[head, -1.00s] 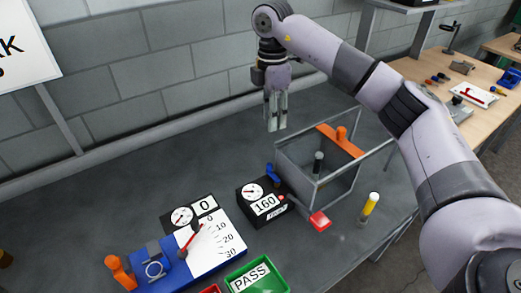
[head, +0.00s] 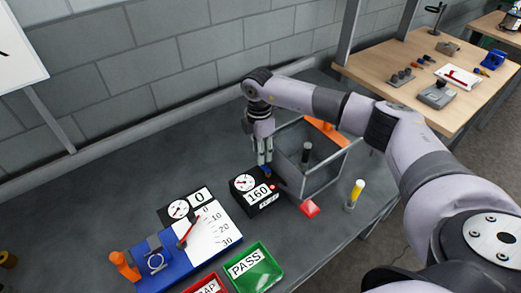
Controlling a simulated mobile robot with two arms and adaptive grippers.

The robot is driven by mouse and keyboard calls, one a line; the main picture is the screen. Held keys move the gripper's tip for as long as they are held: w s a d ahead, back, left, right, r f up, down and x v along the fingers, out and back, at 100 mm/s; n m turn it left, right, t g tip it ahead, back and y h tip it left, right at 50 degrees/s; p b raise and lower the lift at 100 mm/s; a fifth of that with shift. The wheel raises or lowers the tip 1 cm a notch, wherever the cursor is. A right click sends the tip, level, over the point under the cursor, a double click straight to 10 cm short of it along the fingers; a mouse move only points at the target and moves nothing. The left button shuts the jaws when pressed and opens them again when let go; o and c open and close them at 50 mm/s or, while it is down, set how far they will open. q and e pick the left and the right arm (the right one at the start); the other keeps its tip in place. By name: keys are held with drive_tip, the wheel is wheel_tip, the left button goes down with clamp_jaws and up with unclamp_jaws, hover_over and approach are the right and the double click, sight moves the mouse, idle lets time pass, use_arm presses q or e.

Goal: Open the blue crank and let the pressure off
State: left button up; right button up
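The blue crank (head: 267,173) is a small blue part at the back right of a black gauge box (head: 246,198). The box has a round dial, a display reading 160 and a small red light. My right gripper (head: 264,160) points down just above and behind the crank. Its two fingers show a narrow gap between them, and their tips are close to the crank. I cannot tell whether they touch it. The crank is partly hidden by the fingertips. My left gripper is not in view.
A clear-walled box (head: 333,178) with an orange bar and a dark post stands right of the gauge. A blue crimper rig (head: 175,262) and a green PASS tray (head: 268,272) are front left.

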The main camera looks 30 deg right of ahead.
drive_tip(key=shift+f, duration=0.95)
clamp_jaws()
